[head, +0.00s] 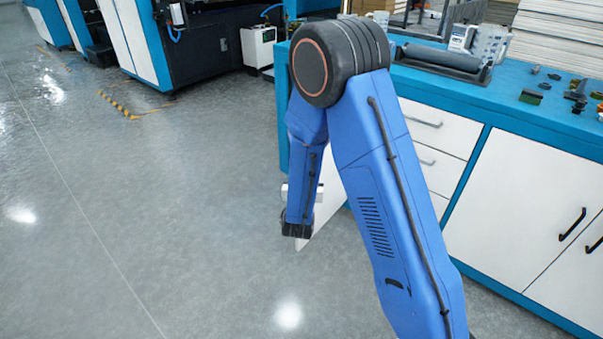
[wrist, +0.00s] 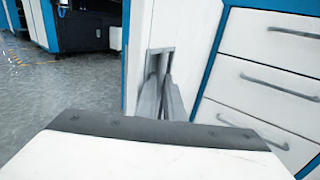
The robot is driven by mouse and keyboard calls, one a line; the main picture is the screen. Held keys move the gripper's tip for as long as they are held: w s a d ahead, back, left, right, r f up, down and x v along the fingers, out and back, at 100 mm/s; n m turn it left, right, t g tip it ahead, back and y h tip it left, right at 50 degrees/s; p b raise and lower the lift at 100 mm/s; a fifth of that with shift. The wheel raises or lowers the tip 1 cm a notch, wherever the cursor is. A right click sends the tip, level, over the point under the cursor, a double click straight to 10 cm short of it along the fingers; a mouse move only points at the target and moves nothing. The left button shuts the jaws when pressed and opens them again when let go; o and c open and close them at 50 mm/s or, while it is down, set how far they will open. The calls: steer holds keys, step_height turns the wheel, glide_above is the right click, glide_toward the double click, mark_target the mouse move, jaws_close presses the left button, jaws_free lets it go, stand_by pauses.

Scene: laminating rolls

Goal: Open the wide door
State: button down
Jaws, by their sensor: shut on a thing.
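The wide door (head: 326,196) is a white panel at the left end of the blue workbench, mostly behind my arm in the head view. It stands out at an angle from the bench front, partly open. In the wrist view the white door panel (wrist: 192,35) fills the upper middle, with its handle (wrist: 161,52) in front of my fingers. My gripper (wrist: 163,80) is shut on that handle. In the head view my fingers and the handle are hidden by my arm.
Drawers with grey handles (wrist: 268,82) stand close to the right of the door. More white cabinet doors (head: 520,190) with black handles are farther right. A roll (head: 440,60) and small parts lie on the bench top (head: 505,85). The grey floor (head: 150,210) to the left is clear.

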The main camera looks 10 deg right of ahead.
steer(key=shift+s+d+f, duration=0.1)
steer(key=shift+s+d, duration=0.25)
steer(key=shift+d, duration=0.4)
steer(key=c, duration=1.9)
jaws_free()
steer(key=shift+w+d, duration=0.1)
steer(key=shift+d, duration=0.05)
steer(key=shift+o, duration=0.2)
steer(key=shift+a+f, duration=0.1)
steer(key=shift+a, duration=0.2)
